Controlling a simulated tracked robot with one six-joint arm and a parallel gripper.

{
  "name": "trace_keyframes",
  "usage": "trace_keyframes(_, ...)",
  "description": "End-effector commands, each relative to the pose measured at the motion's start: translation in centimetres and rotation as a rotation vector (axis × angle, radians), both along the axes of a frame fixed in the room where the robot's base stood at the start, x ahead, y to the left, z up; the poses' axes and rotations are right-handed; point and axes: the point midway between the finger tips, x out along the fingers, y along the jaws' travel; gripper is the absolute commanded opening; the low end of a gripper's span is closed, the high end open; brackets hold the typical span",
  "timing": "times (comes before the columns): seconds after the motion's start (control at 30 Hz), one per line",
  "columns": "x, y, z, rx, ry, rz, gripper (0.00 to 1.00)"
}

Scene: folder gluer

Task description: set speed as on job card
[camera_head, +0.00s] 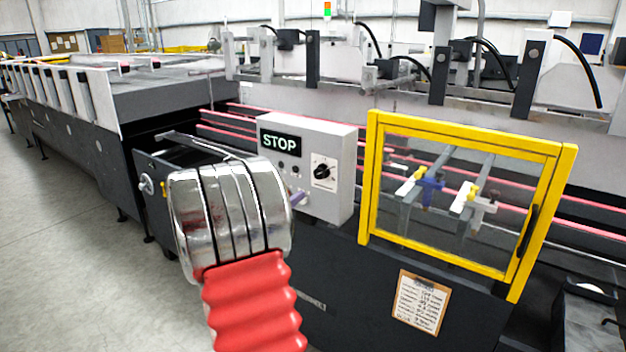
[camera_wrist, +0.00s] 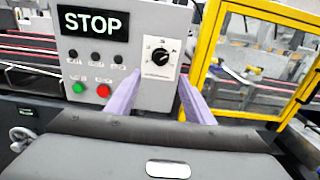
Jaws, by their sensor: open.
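A grey control box (camera_head: 340,185) stands on the machine's side, with a display (camera_head: 280,142) reading STOP. Its black rotary speed knob (camera_head: 322,172) sits on a white scale plate. In the wrist view the knob (camera_wrist: 160,57) is between and beyond the two purple fingers of my gripper (camera_wrist: 160,92), which is open, empty and apart from it. The scale marks are too small to read. The job card (camera_head: 419,302) is clipped to a brown board on the machine's dark front; its writing is too small to read. My arm hides the box's lower left in the head view.
A green button (camera_wrist: 78,88) and a red button (camera_wrist: 103,91) sit left of the knob, below several small black knobs. A yellow-framed guard (camera_head: 372,180) stands right of the box. A handwheel (camera_head: 146,185) is at left.

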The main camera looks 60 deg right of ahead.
Motion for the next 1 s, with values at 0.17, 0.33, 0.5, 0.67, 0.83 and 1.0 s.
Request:
trace_keyframes(0.17, -0.4, -2.1, 0.0, 0.000, 0.000, -0.002, 0.48)
trace_keyframes(0.33, -0.8, -4.6, 0.0, 0.000, 0.000, -0.002, 0.48)
trace_keyframes(0.5, -1.2, -7.2, 0.0, -0.001, 0.000, -0.002, 0.48)
trace_keyframes(0.67, -1.6, -9.7, 0.0, 0.000, 0.000, -0.002, 0.48)
trace_keyframes(0.83, -1.9, -11.8, 0.0, -0.001, -0.001, -0.001, 0.48)
trace_keyframes(1.0, -2.0, -12.8, 0.0, 0.000, -0.001, 0.001, 0.48)
